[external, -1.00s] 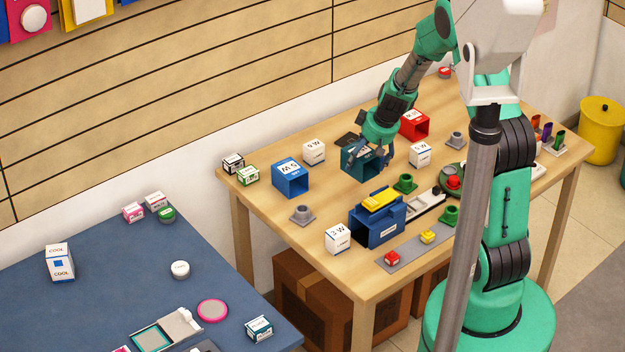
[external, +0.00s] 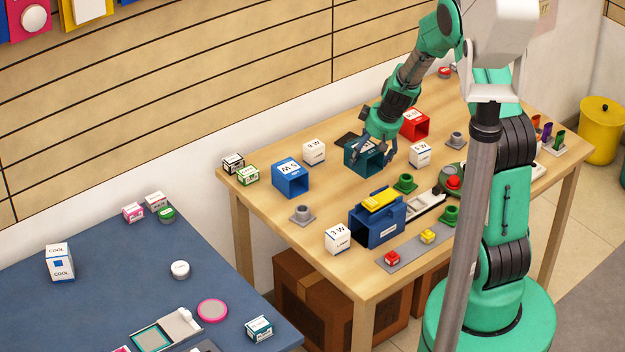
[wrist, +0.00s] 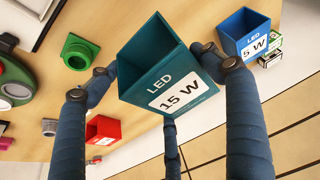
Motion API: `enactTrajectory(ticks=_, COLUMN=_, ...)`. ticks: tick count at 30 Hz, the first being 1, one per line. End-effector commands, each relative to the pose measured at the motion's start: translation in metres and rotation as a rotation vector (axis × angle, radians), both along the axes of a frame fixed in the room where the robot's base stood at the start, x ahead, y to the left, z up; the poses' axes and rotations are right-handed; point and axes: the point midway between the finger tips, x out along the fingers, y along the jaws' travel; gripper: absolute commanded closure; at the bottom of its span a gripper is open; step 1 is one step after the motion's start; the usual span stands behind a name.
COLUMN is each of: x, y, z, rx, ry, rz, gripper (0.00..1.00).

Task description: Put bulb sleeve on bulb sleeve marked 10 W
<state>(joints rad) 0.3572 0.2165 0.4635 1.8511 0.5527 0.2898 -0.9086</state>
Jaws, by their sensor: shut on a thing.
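My gripper (external: 375,155) is shut on a teal open-ended bulb sleeve (external: 371,162) near the back middle of the wooden table. In the wrist view the fingers (wrist: 160,85) flank this sleeve (wrist: 165,68), whose label reads LED 15 W. It appears slightly above the tabletop, though the gap is hard to judge. A red sleeve (external: 413,125) sits behind and to its right, and also shows in the wrist view (wrist: 104,131); its label is too small to read surely. A blue sleeve (external: 292,178), labelled 5 W in the wrist view (wrist: 240,35), stands to the left.
White bulb boxes (external: 314,152) and (external: 420,155) flank the teal sleeve. A green socket (external: 405,182) is in front. A dark blue box with a yellow top (external: 377,222) stands near the front edge. A grey socket (external: 456,138) is at right.

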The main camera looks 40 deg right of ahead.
Motion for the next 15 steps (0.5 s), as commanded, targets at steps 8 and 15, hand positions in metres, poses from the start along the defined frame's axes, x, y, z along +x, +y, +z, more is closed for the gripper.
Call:
enactTrajectory(ticks=8, x=0.001, y=-0.061, z=0.009, rx=0.0, ry=0.003, rz=-0.016, gripper=0.34)
enactTrajectory(ticks=15, x=-0.006, y=-0.137, z=0.017, rx=0.002, ry=0.004, rz=-0.032, gripper=0.34)
